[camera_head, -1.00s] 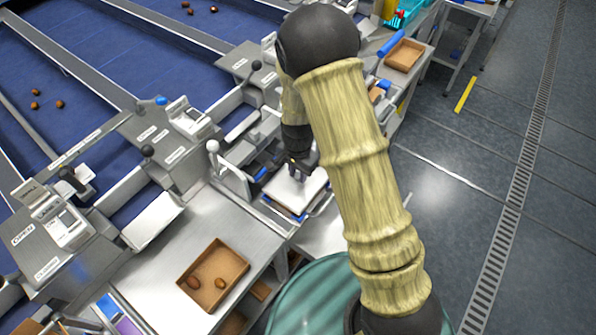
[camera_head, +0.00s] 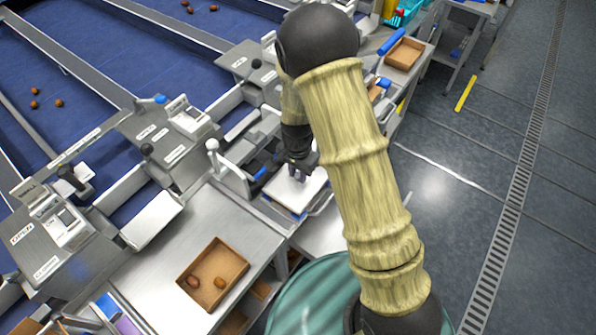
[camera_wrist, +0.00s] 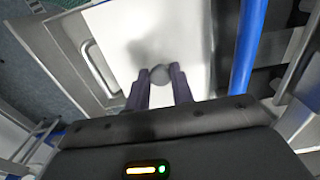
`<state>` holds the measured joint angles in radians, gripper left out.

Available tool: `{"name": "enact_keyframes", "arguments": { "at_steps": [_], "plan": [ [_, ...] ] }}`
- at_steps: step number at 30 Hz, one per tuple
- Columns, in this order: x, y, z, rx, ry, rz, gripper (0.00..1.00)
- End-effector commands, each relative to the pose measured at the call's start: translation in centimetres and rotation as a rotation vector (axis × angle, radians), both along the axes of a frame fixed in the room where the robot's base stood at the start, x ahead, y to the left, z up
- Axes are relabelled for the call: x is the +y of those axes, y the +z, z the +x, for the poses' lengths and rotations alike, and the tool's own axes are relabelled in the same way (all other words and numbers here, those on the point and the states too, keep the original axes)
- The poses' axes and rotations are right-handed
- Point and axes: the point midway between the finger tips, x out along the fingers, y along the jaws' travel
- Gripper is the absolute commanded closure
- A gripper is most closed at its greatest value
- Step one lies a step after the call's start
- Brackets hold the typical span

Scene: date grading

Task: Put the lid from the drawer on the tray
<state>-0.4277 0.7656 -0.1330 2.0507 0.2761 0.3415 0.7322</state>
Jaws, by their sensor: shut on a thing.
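My gripper (camera_wrist: 160,88) is shut on a small round grey knob (camera_wrist: 160,74) in the wrist view. The knob stands on a flat white lid (camera_wrist: 155,35). In the head view the white lid (camera_head: 298,195) lies under my gripper (camera_head: 296,176), beside the metal bench. A drawer with a metal handle (camera_wrist: 98,68) is to the left of the lid in the wrist view. I cannot tell whether the lid touches what is below it. A brown tray (camera_head: 184,262) with two dates in it stands on the metal bench, lower left of my gripper.
A lever with a pale knob (camera_head: 212,146) stands close to the left of my gripper. A blue bar (camera_wrist: 248,45) runs to the right of the lid. Another brown tray (camera_head: 421,52) stands at the upper right. The bench (camera_head: 160,265) around the near tray is mostly clear.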

Motion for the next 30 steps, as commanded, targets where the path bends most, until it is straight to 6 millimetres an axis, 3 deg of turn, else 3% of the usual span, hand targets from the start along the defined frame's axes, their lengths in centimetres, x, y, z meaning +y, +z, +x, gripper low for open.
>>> {"name": "enact_keyframes", "arguments": {
  "at_steps": [23, 24, 27, 30],
  "plan": [
    [0.0, -0.8, 0.0, 0.0, 0.0, 0.0, 0.98],
    [0.0, -0.8, 0.0, 0.0, 0.0, 0.0, 0.75],
    [0.0, -0.77, 0.0, 0.0, 0.0, 0.0, 0.55],
    [0.0, -0.77, 0.0, 0.0, 0.0, 0.0, 0.51]
  ]
}}
